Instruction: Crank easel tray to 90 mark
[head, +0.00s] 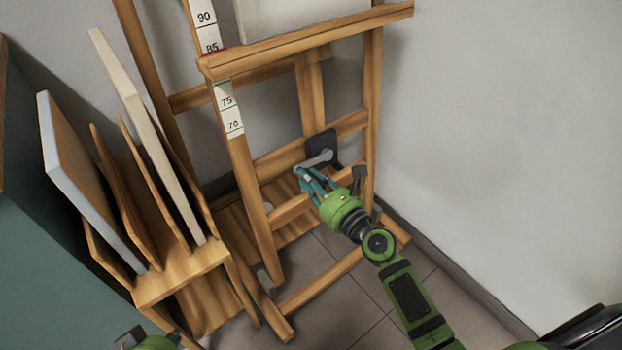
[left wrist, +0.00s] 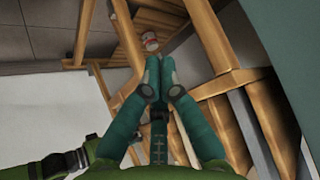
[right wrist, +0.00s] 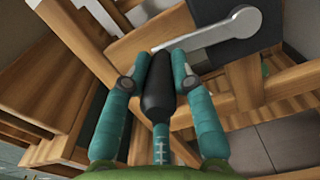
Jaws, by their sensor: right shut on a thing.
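The wooden easel stands against the wall with its tray (head: 310,40) level across it. The scale strip (head: 229,108) shows 90 and 85 above the tray and 75 and 70 below; the tray covers the stretch between. The grey crank arm (head: 314,160) sits on a black gear box (head: 322,147) low on the easel. My right gripper (head: 309,184) is shut on the black crank handle (right wrist: 157,88), seen between its fingers in the right wrist view. My left gripper (left wrist: 159,75) is shut and empty near the rack; its fingers are out of the head view.
A pale canvas (head: 300,14) rests on the tray. A wooden rack (head: 182,275) with several boards stands left of the easel. A small red and white can (left wrist: 150,41) is by the easel base. The tiled floor (head: 350,310) at front right is clear.

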